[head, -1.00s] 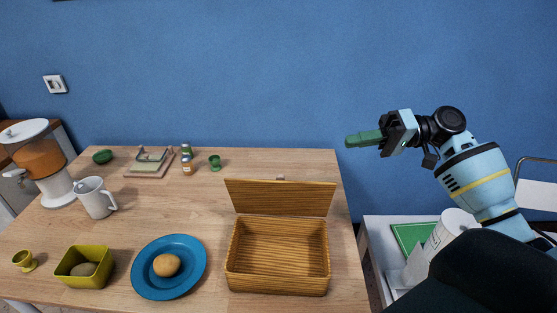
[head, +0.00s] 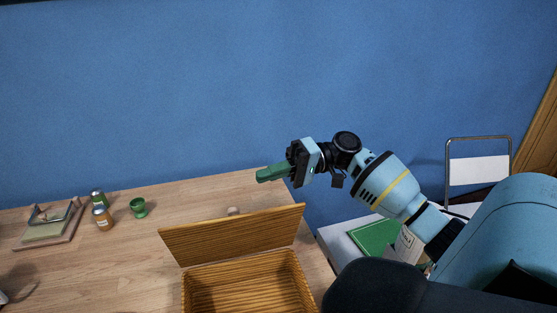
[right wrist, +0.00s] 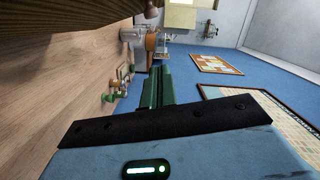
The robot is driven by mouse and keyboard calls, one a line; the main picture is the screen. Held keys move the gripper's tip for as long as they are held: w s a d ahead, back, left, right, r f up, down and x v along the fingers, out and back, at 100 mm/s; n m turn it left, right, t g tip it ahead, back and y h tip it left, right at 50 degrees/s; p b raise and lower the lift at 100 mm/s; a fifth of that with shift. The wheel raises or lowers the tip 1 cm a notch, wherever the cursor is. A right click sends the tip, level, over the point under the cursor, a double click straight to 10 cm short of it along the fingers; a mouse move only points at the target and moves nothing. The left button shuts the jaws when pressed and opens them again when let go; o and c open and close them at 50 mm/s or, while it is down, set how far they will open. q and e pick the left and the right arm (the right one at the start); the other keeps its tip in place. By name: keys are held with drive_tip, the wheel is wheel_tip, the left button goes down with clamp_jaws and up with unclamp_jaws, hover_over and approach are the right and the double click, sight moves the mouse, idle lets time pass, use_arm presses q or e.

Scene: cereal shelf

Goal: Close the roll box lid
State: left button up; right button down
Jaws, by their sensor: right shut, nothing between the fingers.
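The wooden roll box (head: 256,284) stands on the table at the bottom of the head view. Its front is cut off by the frame. Its lid (head: 232,234) stands up open at the back edge. The visible inside of the box is empty. My right gripper (head: 262,175) has green fingers that are shut with nothing between them. It is in the air above and behind the lid's right end, apart from it. The shut fingers also show in the right wrist view (right wrist: 157,90).
On the table (head: 110,265) are a small rack on a tray (head: 48,225), two small jars (head: 102,217) and a green egg cup (head: 138,207). A small knob-like thing (head: 233,211) sits behind the lid. A white side table with a green board (head: 375,237) stands at the right.

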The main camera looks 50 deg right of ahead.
sight(236, 233)
use_arm(q)
drive_tip(key=shift+w+a+r+p, duration=0.1)
drive_tip(key=shift+w+r+p, duration=0.15)
drive_tip(key=shift+r+p, duration=0.35)
drive_tip(key=shift+w+r+p, duration=0.2)
drive_tip(key=shift+r+p, duration=0.3)
drive_tip(key=shift+r, duration=0.2)
use_arm(e)
drive_tip(key=a+f, duration=0.1)
drive_tip(key=a, duration=0.6)
drive_tip(key=shift+s+a+f, duration=0.2)
drive_tip(key=shift+s+a, duration=0.15)
drive_tip(key=shift+s, duration=0.05)
